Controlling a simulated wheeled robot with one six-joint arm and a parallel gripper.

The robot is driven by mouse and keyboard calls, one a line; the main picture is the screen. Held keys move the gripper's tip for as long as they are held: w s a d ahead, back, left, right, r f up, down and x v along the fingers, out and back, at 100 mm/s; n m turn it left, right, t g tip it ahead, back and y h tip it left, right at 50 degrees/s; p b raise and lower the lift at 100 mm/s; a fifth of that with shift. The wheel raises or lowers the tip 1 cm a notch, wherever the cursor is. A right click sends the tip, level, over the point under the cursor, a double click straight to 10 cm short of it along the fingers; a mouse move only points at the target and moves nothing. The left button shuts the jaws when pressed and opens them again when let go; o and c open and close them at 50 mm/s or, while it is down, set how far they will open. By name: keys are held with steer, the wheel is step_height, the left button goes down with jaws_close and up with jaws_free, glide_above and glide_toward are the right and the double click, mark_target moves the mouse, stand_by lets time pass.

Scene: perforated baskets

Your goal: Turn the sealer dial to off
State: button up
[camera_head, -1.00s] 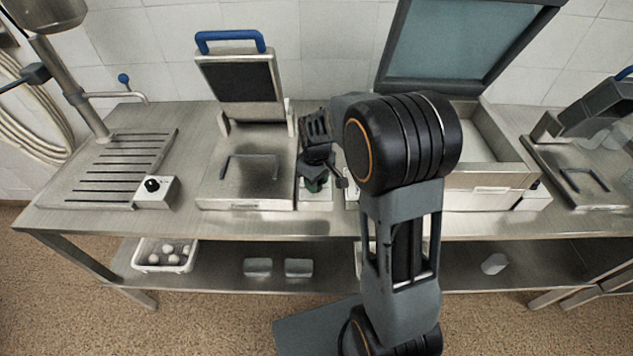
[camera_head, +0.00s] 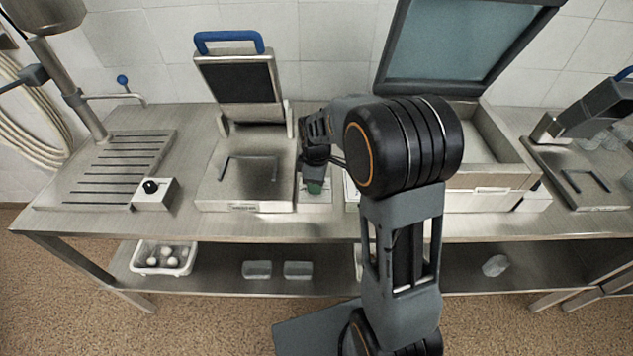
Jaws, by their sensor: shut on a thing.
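My gripper (camera_head: 313,186) points down over a small pale control box (camera_head: 315,207) between the blue-handled press and the large open-lidded machine. It is shut on what it covers on top of the box, taken to be the dial. The fingers hide the dial, so its pointer and marks cannot be read. The blue-handled press (camera_head: 222,190) stands open just left of the box. The open-lidded machine (camera_head: 478,203) is to the right, partly behind my arm. Which of the two is the sealer cannot be told from labels.
Another control box with a black knob (camera_head: 152,187) sits by the slotted drain plate (camera_head: 110,172) at left. A further appliance (camera_head: 595,195) stands at far right. A white basket (camera_head: 165,257) and clear containers (camera_head: 298,269) are on the lower shelf.

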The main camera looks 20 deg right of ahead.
stand_by(0.4)
steer(key=o, duration=0.9)
step_height(320, 180, up, 14)
steer(key=shift+f, duration=0.1)
stand_by(0.5)
steer(key=s+f+m+t, duration=0.1)
steer(key=s+m, duration=0.3)
steer(key=s, duration=0.1)
steer(key=s+f+m+t, duration=0.1)
steer(key=s+m, duration=0.3)
steer(key=s, duration=0.2)
steer(key=s+f+m+t, duration=0.1)
steer(key=s+m, duration=0.3)
steer(key=s, duration=0.2)
steer(key=shift+a+f+t, duration=0.15)
steer(key=shift+f+t, duration=0.1)
steer(key=shift+t, duration=0.15)
